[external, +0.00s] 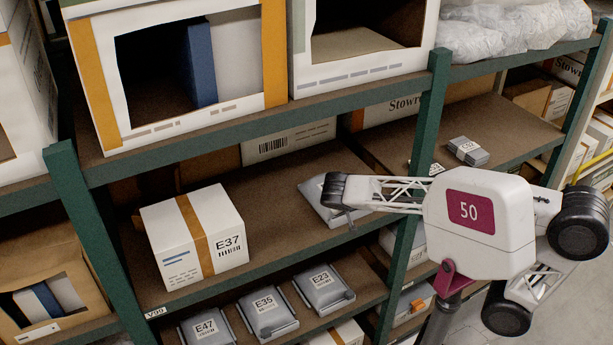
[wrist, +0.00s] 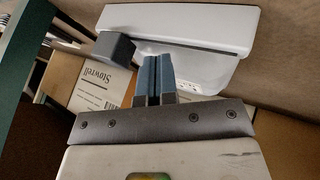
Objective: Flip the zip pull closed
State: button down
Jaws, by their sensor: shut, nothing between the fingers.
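A pale grey case (external: 322,205) lies on the middle shelf, partly hidden behind my arm; it also fills the top of the wrist view (wrist: 190,22). A dark line runs along its near edge. In the external view my gripper (external: 350,224) is at the case's right side.
A white box marked E37 (external: 190,240) stands left on the same shelf. Several grey cases, including E35 (external: 267,313), lie on the shelf below. A green post (external: 425,130) stands close to my arm. A small grey package (external: 468,151) lies farther right.

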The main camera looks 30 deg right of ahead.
jog(key=shift+d, duration=1.45)
jog(key=shift+d, duration=0.1)
jog(key=shift+d, duration=1.2)
jog(key=shift+a, duration=0.15)
jog(key=shift+a, duration=2)
jog(key=v, duration=0.9)
jog(key=shift+s+r, duration=0.2)
jog(key=shift+r, duration=0.15)
jog(key=shift+a, duration=0.1)
jog(key=shift+f, duration=0.1)
